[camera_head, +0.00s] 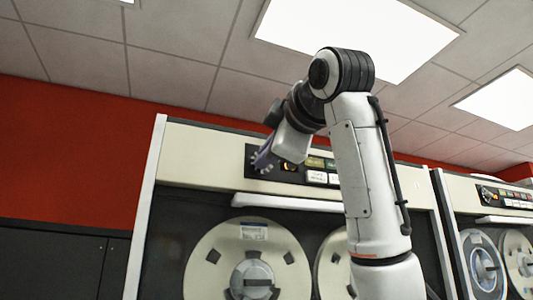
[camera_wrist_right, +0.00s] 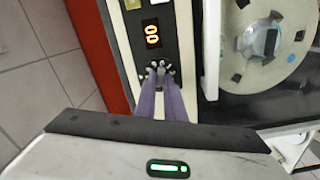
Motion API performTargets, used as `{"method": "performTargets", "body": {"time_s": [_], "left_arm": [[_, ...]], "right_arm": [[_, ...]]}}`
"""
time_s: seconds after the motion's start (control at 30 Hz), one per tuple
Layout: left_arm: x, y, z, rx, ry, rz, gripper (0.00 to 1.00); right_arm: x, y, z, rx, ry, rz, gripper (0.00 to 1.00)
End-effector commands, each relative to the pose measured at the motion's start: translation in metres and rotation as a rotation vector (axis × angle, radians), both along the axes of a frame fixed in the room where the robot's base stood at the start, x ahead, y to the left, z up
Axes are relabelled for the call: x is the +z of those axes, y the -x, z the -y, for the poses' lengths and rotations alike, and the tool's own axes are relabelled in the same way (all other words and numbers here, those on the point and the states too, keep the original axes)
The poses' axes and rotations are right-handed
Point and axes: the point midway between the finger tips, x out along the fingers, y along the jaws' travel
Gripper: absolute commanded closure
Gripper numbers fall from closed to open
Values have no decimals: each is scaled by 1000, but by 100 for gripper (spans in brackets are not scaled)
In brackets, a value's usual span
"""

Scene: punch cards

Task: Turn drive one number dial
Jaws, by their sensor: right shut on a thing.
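The near tape drive (camera_head: 156,200) has a dark control strip (camera_head: 318,163) along its top. My right gripper (camera_head: 264,160) reaches to the left end of this strip. In the right wrist view its two purple fingers (camera_wrist_right: 161,72) are closed together on the number dial, at the end of the strip below a lit orange number display (camera_wrist_right: 152,34). The display seems to read 00, seen sideways. The fingertips hide most of the dial, so its setting cannot be read. My left gripper is not in view.
The near drive carries a large tape reel (camera_head: 205,275), with another reel partly behind my right arm. White and amber buttons (camera_head: 316,176) sit right of the gripper. A second drive (camera_head: 455,190) stands at the right. A red wall (camera_head: 75,150) is at the left.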

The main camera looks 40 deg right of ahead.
Motion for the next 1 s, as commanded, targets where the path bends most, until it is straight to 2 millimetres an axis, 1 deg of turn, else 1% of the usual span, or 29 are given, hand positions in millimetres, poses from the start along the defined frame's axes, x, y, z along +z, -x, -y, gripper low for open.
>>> {"method": "performTargets", "body": {"time_s": [0.03, 0.3, 0.33, 0.4, 0.43, 0.67, 0.77, 0.87, 1.0], "left_arm": [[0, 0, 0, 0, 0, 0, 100], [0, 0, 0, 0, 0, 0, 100], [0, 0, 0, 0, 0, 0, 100], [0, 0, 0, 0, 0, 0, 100], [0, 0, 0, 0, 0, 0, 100], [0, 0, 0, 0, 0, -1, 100], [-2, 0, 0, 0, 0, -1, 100], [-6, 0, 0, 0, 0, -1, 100], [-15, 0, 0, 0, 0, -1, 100]], "right_arm": [[-3, -1, 0, -2, 0, -9, 100], [-3, -1, 1, -2, -1, -9, 100], [-3, -1, 1, -2, -1, -9, 86], [-3, -1, 0, -2, -2, -8, 74], [-2, -1, 0, -2, -2, -7, 72], [-1, 0, 0, -1, -1, -3, 72], [-1, 3, -1, -1, -1, -1, 72], [-2, 14, -4, 0, 0, 0, 72], [-2, 40, -10, 1, 1, 2, 72]]}}
